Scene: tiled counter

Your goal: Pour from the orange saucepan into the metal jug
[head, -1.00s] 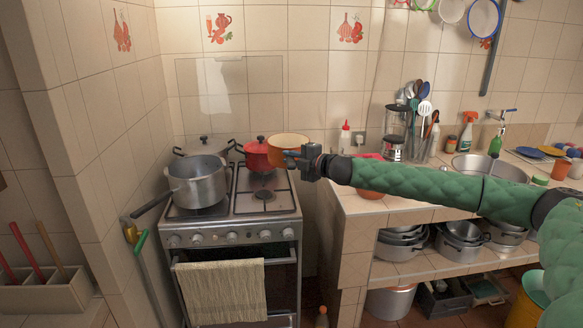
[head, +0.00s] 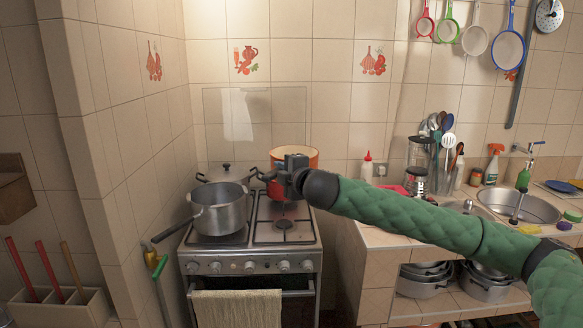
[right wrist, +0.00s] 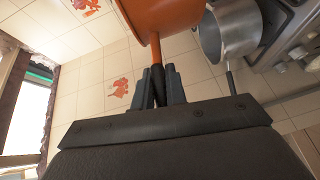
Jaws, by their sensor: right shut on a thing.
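The orange saucepan (head: 309,161) is in the air over the right side of the stove in the head view. My right gripper (head: 291,178) is in front of it, shut on its handle. In the right wrist view the saucepan (right wrist: 165,14) is close above the fingertips (right wrist: 160,85), which close on its dark handle. An open grey metal vessel with a long dark handle (head: 220,212) stands on the front left burner, left of and apart from the saucepan. It also shows in the right wrist view (right wrist: 229,38). I cannot tell for sure that it is the jug. My left gripper is out of view.
The front right burner (head: 283,225) is bare. The counter at right holds a utensil holder (head: 441,178), a glass jar (head: 418,160) and a sink (head: 515,205). A tiled wall bounds the left.

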